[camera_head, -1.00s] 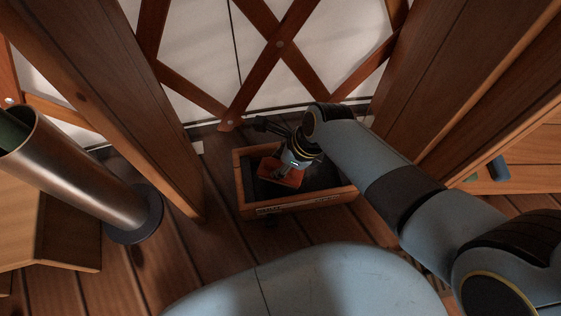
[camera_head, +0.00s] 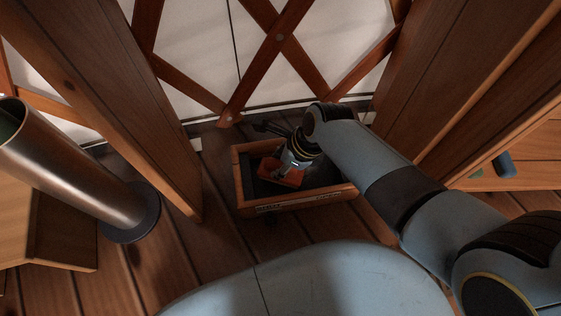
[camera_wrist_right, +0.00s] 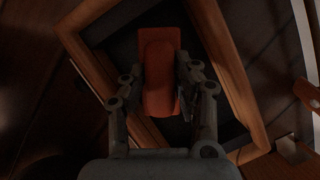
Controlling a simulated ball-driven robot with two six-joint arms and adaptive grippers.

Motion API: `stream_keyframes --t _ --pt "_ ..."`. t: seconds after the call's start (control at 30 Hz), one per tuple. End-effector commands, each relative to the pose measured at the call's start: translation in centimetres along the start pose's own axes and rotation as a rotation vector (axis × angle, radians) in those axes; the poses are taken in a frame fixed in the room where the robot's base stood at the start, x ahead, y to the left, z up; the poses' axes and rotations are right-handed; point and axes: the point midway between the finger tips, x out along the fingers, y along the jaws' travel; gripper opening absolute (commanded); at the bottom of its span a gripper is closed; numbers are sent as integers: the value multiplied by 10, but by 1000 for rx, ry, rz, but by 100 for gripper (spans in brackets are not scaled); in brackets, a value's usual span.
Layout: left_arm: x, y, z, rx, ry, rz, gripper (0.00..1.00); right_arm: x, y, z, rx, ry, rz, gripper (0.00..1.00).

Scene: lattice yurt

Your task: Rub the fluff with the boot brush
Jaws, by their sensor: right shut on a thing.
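An orange-red block, which I take to be the boot brush (camera_head: 281,173), is at the wooden box with a dark inside. My right gripper (camera_head: 287,166) comes from the upper right and is shut on it. In the right wrist view, the brush (camera_wrist_right: 159,75) lies lengthwise between the two fingers of my right gripper (camera_wrist_right: 161,82), over the dark floor of the box. Its underside is hidden, so I cannot tell whether it touches the floor. I cannot make out the fluff in either view. My left gripper is not in view.
The low wooden box (camera_head: 305,201) stands on plank flooring by the lattice wall (camera_head: 279,37). A wooden post (camera_head: 165,150) is on its left, and wooden panels (camera_head: 440,80) on its right. A metal tube (camera_head: 75,170) with a dark round base stands at far left.

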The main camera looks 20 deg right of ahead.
Motion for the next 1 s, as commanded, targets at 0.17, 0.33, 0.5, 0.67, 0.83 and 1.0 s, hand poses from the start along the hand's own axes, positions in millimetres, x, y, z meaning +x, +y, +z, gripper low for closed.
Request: stream_keyframes --t 0.17,0.33,0.5,0.67,0.83,1.0 --pt "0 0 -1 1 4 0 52 0 0 0 0 -1 -1 3" --pt "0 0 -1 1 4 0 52 0 0 0 0 -1 -1 3" --pt "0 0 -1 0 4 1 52 0 0 0 0 -1 -1 3" --pt "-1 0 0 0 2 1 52 2 0 -1 0 0 0 3" --pt "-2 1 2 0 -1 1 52 5 0 -2 0 0 0 3" --pt "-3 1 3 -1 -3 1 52 9 0 -4 0 0 1 3"
